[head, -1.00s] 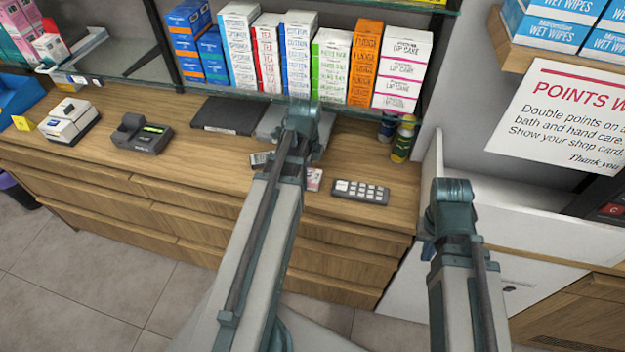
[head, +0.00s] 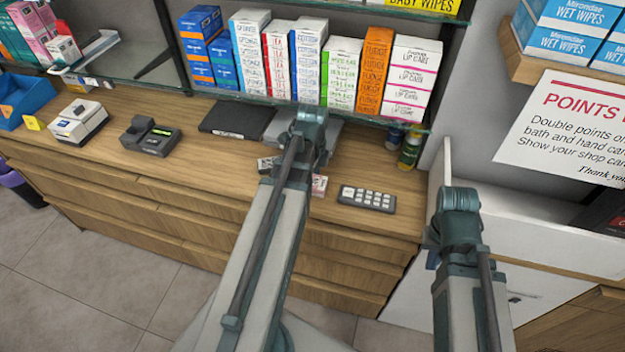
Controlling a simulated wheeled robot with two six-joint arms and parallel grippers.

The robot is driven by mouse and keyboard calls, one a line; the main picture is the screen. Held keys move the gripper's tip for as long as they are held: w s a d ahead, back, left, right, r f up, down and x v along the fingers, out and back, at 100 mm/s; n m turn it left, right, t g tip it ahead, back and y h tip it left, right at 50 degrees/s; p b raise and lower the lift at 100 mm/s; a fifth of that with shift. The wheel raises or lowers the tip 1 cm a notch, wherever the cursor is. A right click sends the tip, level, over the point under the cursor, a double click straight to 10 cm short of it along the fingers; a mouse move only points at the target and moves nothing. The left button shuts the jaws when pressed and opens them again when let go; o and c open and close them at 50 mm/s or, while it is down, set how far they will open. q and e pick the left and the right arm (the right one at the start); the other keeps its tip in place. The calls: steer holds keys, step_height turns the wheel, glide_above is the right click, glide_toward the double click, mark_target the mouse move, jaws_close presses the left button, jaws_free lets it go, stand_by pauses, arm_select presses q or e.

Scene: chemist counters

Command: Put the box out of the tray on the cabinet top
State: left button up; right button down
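A small white-and-pink box (head: 319,185) lies on the wooden cabinet top (head: 225,165), partly hidden by my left arm. My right arm is at the right, in front of the white cabinet. Only a small dark-blue part (head: 433,259) shows near my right gripper; its fingers cannot be made out.
A card terminal (head: 150,137), a small white printer (head: 77,122), a dark flat case (head: 236,120), a keypad (head: 367,199) and a green bottle (head: 411,150) stand on the cabinet top. A glass shelf of boxes (head: 342,72) hangs above. Clear wood lies left of my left arm.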

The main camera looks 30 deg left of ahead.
mark_target(314, 181)
arm_select(q)
step_height(314, 181, up, 12)
steer(key=p, duration=1.1)
steer(key=shift+p, duration=0.35)
steer(key=s+d+n, duration=0.2)
steer(key=d+n, duration=0.2)
steer(key=d, duration=0.4)
steer(key=s+d+n, duration=0.3)
steer(key=d, duration=0.5)
steer(key=s+d+n+y, duration=0.1)
steer(key=s+d+n, duration=0.2)
steer(key=d, duration=0.6)
steer(key=shift+n, duration=0.8)
steer(key=shift+d, duration=0.1)
